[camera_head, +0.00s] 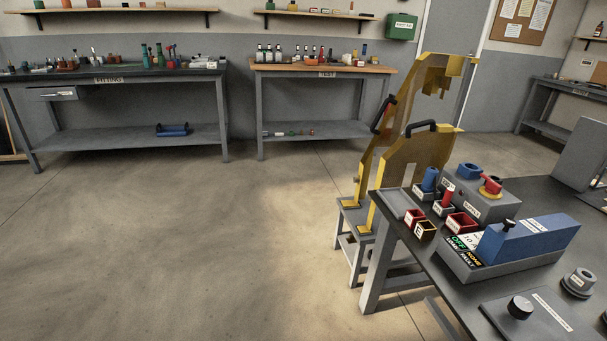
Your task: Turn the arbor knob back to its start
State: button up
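A round black knob (520,307) with a pale top stands on a grey plate (494,314) near the front of the dark table at lower right. A white label strip on that plate is too small to read. A smaller black knob (509,224) stands on the blue sloped box (540,240) behind it. I cannot tell from the labels which knob is the arbor knob, nor its turned position. My gripper is not in view.
The dark table (413,254) also holds a grey round fitting (580,282), small red bins (462,223) and a grey box with a red-and-yellow button (490,186). A yellow frame (415,150) stands at the table's left end. Open floor (190,250) lies to the left.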

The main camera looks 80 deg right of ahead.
aim_at(518, 309)
jog(key=j+z, duration=0.1)
jog(key=z, duration=0.85)
jog(key=j+z, duration=0.1)
jog(key=z, duration=0.35)
jog(key=k+z, duration=0.1)
jog(key=z, duration=0.4)
jog(key=j+z, duration=0.1)
jog(key=z, duration=0.35)
jog(key=k+z, duration=0.1)
jog(key=z, duration=0.85)
jog(key=k+l+z, duration=0.1)
jog(key=z, duration=0.4)
jog(key=k, duration=0.6)
